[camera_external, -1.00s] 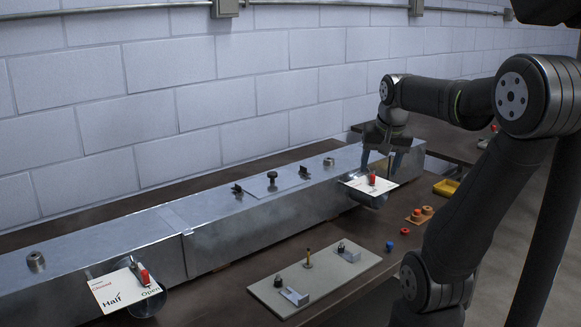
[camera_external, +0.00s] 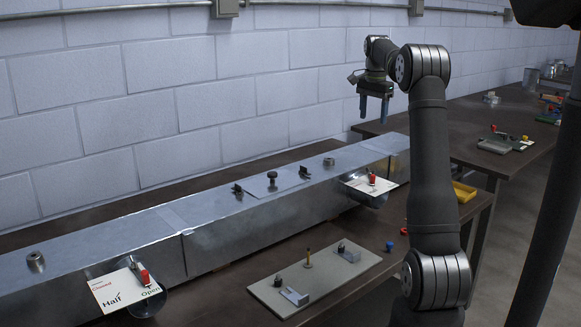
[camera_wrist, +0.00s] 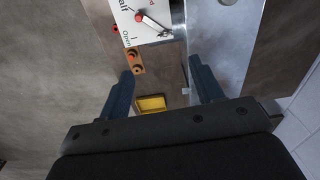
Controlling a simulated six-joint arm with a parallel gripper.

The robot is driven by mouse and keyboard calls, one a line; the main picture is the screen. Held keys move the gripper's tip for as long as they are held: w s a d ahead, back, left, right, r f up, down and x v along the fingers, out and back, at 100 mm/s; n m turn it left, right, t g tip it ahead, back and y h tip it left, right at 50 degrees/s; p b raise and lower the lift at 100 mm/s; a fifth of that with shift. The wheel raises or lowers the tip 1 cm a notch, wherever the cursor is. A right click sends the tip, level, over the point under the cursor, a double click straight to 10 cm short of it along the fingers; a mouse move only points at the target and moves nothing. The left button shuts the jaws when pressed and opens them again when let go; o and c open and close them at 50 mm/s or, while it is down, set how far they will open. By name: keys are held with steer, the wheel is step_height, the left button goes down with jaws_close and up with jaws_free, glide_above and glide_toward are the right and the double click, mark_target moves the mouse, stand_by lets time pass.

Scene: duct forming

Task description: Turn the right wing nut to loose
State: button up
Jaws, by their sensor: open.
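The right wing nut (camera_external: 304,172) is a small dark part on top of the long metal duct (camera_external: 220,213), at the right end of a flat cover plate. A similar left wing nut (camera_external: 237,191) sits at the plate's other end, with a dark knob (camera_external: 272,180) between them. Which way the right wing nut is turned is too small to tell. My gripper (camera_external: 374,107) is open and empty, fingers pointing down, raised above the duct's right end, well to the right of the wing nut. The gripper also shows in the wrist view (camera_wrist: 161,82); no wing nut is visible there.
A damper plate with a red handle (camera_external: 372,179) projects from the duct's front right; another (camera_external: 142,274) is at left. A fixture board (camera_external: 330,277) lies on the table in front. A yellow tray (camera_external: 463,191) is at right. The block wall stands behind the duct.

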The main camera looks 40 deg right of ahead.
mark_target(371, 171)
steer(key=shift+m, duration=0.4)
steer(key=f, duration=0.6)
steer(key=w+d+f, duration=0.1)
steer(key=f, duration=0.5)
steer(key=d+f, duration=0.1)
steer(key=f, duration=0.5)
steer(key=shift+w+d+f, duration=0.15)
steer(key=shift+d+f, duration=0.1)
steer(key=shift+f, duration=0.1)
steer(key=c, duration=1)
